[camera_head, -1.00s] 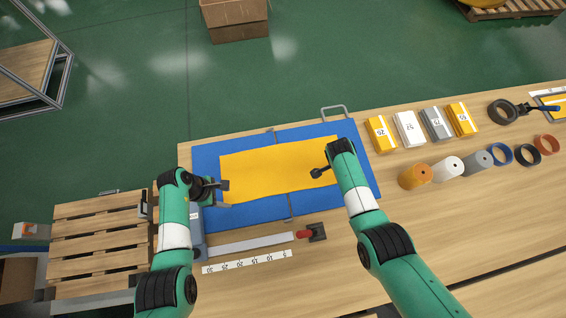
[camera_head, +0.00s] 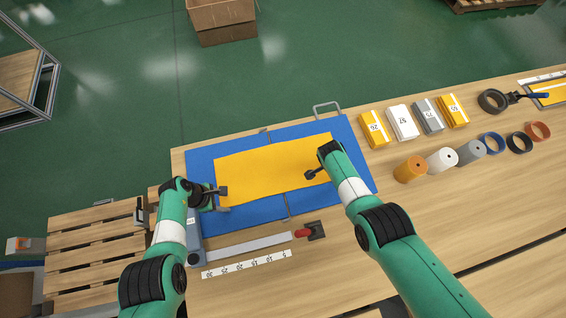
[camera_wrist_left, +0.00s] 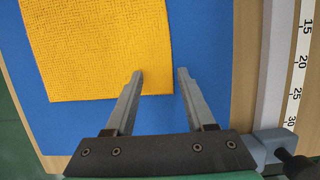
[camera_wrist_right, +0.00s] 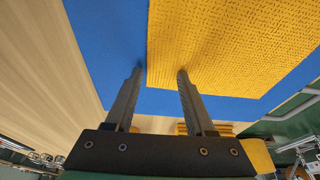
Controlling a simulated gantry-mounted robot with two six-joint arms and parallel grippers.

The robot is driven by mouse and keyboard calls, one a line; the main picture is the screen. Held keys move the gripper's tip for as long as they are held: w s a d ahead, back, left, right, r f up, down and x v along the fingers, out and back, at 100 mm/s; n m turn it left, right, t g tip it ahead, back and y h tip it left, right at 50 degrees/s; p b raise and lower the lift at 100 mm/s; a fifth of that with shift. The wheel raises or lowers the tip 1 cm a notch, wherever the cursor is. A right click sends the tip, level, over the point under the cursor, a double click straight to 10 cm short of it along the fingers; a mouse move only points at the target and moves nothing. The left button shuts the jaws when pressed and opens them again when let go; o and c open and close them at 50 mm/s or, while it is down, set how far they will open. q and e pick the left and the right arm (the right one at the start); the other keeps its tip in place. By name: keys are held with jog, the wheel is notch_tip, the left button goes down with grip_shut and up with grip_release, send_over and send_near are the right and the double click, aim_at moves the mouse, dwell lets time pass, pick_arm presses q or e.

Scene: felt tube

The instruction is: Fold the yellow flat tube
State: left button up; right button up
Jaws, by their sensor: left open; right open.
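The yellow felt tube (camera_head: 272,168) lies flat and spread out on the blue mat (camera_head: 300,128) in the head view. My left gripper (camera_head: 221,199) is at its left end, near the front corner. In the left wrist view the open fingers (camera_wrist_left: 160,75) straddle one edge of the yellow felt (camera_wrist_left: 95,45), one finger over felt, the other over blue mat. My right gripper (camera_head: 310,175) is at the right end. In the right wrist view its open fingers (camera_wrist_right: 159,72) straddle another edge of the felt (camera_wrist_right: 225,40). I cannot tell whether any finger touches the felt.
A ruler strip (camera_head: 246,264), a grey bar (camera_head: 248,245) and a red-handled clamp (camera_head: 312,231) lie in front of the mat. Several folded packs (camera_head: 399,121) and rolls (camera_head: 442,160) stand to the right. Bare table (camera_head: 470,215) lies at the right front.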

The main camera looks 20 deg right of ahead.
pick_arm(q)
grip_shut()
pick_arm(e)
jog(key=shift+s, duration=0.1)
grip_shut()
jog(key=shift+f, duration=0.1)
